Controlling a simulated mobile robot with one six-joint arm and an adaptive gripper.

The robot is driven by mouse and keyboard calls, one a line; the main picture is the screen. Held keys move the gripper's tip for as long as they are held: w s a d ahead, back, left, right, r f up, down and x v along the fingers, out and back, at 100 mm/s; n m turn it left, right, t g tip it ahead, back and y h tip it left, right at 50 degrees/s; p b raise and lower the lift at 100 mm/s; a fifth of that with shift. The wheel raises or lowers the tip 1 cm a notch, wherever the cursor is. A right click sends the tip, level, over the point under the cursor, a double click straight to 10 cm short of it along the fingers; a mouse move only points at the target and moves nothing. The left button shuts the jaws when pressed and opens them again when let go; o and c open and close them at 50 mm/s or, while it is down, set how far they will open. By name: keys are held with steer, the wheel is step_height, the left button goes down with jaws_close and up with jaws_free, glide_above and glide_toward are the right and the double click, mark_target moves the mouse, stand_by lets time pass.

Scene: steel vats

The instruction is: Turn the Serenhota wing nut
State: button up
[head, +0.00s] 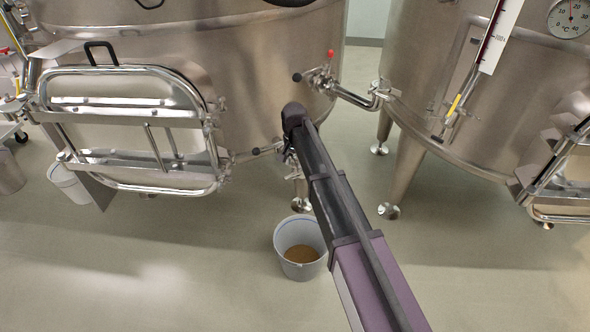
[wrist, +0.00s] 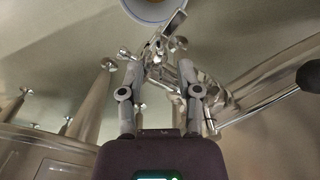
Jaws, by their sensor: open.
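In the wrist view my gripper (wrist: 160,62) is open, with one finger on each side of a small bright metal fitting (wrist: 157,50). This fitting looks like the wing nut of a pipe clamp, but I see no name on it. I cannot tell whether the fingers touch it. The fitting belongs to the outlet pipework under the left vat (head: 240,70). In the head view my arm hides most of this pipework and the gripper's fingertips.
A black-knobbed valve handle (wrist: 310,76) lies right of my gripper in the wrist view. A bucket (head: 285,258) with brown contents stands on the floor below the outlet. Another valve with a pipe (head: 352,97) is at right. An open-framed hatch (head: 130,120) is at left.

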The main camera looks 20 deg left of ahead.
steer(key=shift+f+b, duration=0.5)
steer(key=shift+f, duration=0.3)
jaws_close()
